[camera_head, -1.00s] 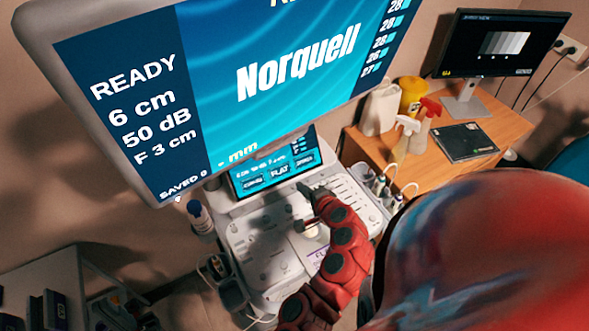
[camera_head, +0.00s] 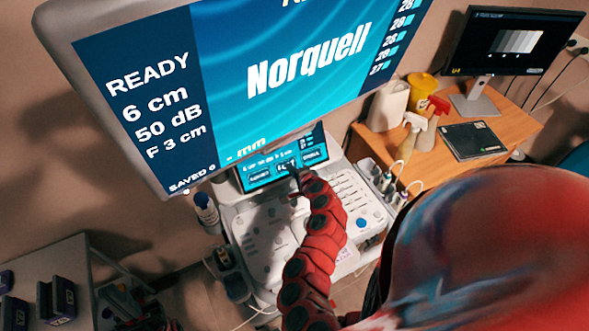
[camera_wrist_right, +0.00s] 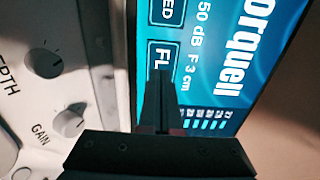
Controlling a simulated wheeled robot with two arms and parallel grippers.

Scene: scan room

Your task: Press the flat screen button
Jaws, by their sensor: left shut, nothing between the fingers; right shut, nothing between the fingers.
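The flat screen button (camera_head: 285,162) is the middle one of three on the small touch screen (camera_head: 246,184) under the big monitor. In the right wrist view its "FL" label (camera_wrist_right: 160,62) shows, and my fingers hide the rest. My right gripper (camera_head: 292,171) is at the lower edge of this button in the head view. In the right wrist view its closed fingertips (camera_wrist_right: 163,76) overlap the button. I cannot tell whether they touch the glass. The gripper is shut and empty. My left gripper is not in view.
The big monitor (camera_head: 300,75) overhangs the touch screen and reads "READY". The control panel (camera_head: 262,235) lies below, with depth (camera_wrist_right: 45,62) and gain knobs (camera_wrist_right: 68,123) beside my right gripper. A wooden desk (camera_head: 512,122) with bottles and another monitor (camera_head: 510,42) stands right.

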